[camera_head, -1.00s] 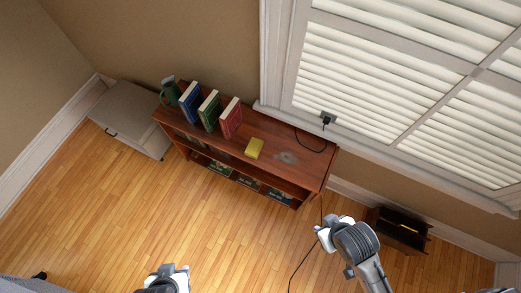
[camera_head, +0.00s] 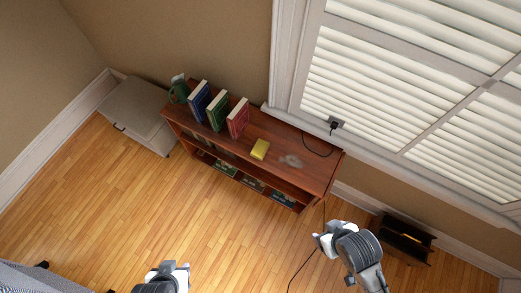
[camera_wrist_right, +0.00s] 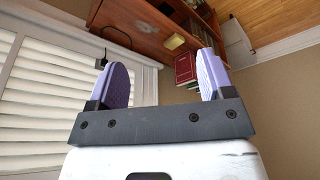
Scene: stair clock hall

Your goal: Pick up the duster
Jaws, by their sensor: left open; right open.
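The duster (camera_head: 260,149) looks like a small yellow block. It lies on top of the low reddish-brown bookcase (camera_head: 300,172), beside a pale grey smudge (camera_head: 291,161). It also shows in the right wrist view (camera_wrist_right: 173,41), beyond the gap between the fingers. My right gripper (camera_wrist_right: 162,80) is open and empty, its two purple-padded fingers wide apart. In the head view my right arm is at the lower right, apart from the bookcase. My left gripper (camera_head: 178,270) is open at the bottom edge, over the floor and far from the duster.
Blue (camera_head: 199,101), green (camera_head: 217,111) and red (camera_head: 238,117) books stand left of the duster, with a green can-like object (camera_head: 179,91) at the end. A black cable runs from a wall socket (camera_head: 336,123) over the bookcase. A grey box (camera_head: 137,113) stands left.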

